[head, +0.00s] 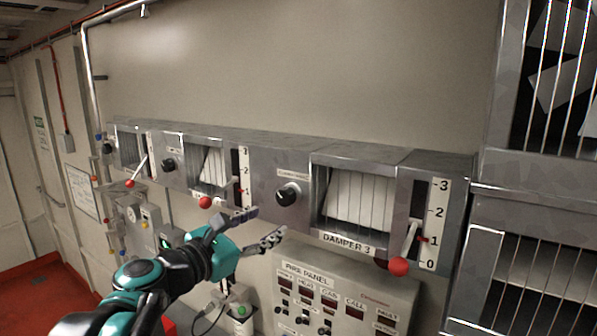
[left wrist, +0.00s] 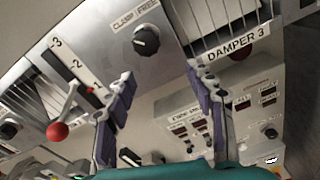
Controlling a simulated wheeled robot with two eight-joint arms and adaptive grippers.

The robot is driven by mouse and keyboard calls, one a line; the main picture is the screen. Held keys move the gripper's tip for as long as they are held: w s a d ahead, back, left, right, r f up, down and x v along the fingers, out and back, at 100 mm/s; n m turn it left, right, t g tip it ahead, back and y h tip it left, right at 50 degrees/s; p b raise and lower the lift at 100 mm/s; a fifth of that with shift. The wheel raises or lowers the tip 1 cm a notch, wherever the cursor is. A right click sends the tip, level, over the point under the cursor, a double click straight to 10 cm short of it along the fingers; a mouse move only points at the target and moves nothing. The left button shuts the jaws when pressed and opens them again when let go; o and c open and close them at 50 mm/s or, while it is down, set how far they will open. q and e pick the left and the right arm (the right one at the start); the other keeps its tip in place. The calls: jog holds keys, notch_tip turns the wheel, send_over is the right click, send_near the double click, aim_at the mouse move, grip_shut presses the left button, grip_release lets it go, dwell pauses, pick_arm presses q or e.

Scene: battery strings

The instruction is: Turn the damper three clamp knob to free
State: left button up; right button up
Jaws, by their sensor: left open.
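The damper three clamp knob (head: 289,193) is a round black knob on the grey metal panel, left of the DAMPER 3 louvre (head: 357,197). A small clamp/free label (head: 292,174) sits above it. In the left wrist view the knob (left wrist: 145,40) is ahead, beyond the fingertips, fully visible; I cannot tell surely which word its mark points to. My left gripper (head: 262,226) is open and empty, below and slightly left of the knob, apart from it. Its two fingers are spread in the left wrist view (left wrist: 163,76). My right gripper is not in view.
Damper 3's lever has a red ball (head: 398,266) beside a 0–3 scale (head: 434,225). Another red-ball lever (head: 205,202) stands left of the knob, close to my gripper. The fire panel (head: 338,295) lies below. A barred metal rack (head: 535,240) is at right.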

aim_at(282, 199)
pick_arm(q)
jog(key=w+r, duration=0.1)
jog(key=r+n, duration=0.1)
jog(key=r, duration=0.1)
jog(key=shift+w+d+t+p, duration=0.3)
jog(key=shift+w+d+p, duration=0.05)
jog(key=shift+w+d, duration=0.05)
jog(key=p+x, duration=0.1)
jog(key=x, duration=0.5)
jog(key=shift+w+d+f, duration=0.15)
jog(key=shift+w, duration=0.1)
jog(key=shift+s, duration=0.1)
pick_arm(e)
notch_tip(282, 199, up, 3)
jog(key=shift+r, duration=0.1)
pick_arm(q)
jog(key=c, duration=1.1)
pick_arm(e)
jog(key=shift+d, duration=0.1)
